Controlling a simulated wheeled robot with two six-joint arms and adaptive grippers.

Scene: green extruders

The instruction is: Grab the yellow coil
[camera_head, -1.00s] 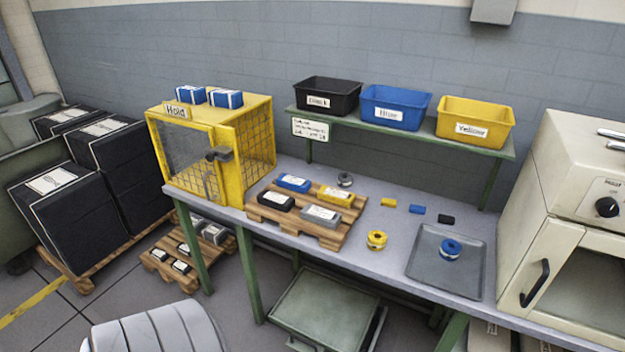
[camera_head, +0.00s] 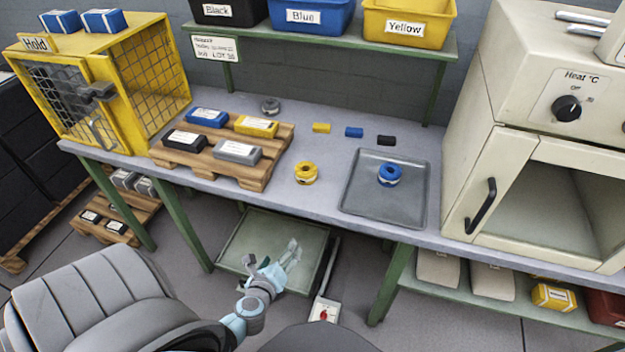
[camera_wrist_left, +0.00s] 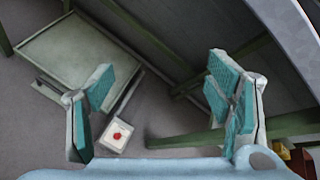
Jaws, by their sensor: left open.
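The yellow coil (camera_head: 306,173) sits on the grey table (camera_head: 330,110) near its front edge, between the wooden pallet and the grey tray. My left gripper (camera_head: 272,266) is in front of the table and below its top, apart from the coil. In the left wrist view my left gripper (camera_wrist_left: 168,105) is open, with nothing between its fingers. The wrist view looks down past the table's underside to the floor, and the coil does not show there. My right gripper is not in view.
A grey tray (camera_head: 350,215) holding a blue coil (camera_head: 390,174) is right of the yellow coil. A pallet (camera_head: 255,180) with several boxes is left. An oven (camera_head: 490,140) stands at the right. Below is a green cart (camera_head: 235,258). The table's front edge lies between gripper and coil.

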